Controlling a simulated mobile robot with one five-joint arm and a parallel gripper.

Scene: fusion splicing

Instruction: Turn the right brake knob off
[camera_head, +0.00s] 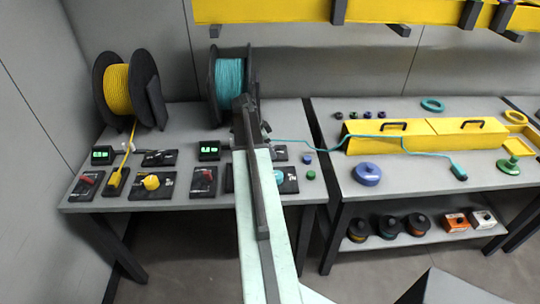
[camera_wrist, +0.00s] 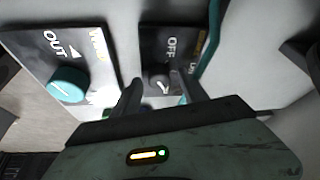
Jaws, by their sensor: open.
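The right brake panel (camera_wrist: 155,45) is a black plate in the wrist view with OFF lettering near its top. A small dark brake knob (camera_wrist: 157,82) sits on it with a pale mark on or beside it; I cannot tell its exact setting. My gripper (camera_wrist: 160,85) is open, its two dark fingers reaching to either side of the knob. I cannot tell whether either finger touches it. In the head view my gripper (camera_head: 248,128) is over the right part of the left table, and my arm hides part of that panel area.
A panel marked OUT with a teal knob (camera_wrist: 68,85) lies left of the brake panel. A teal cable (camera_wrist: 213,45) runs just right of it. The teal spool (camera_head: 230,78) stands behind my gripper. A yellow spool (camera_head: 117,90) is at the far left.

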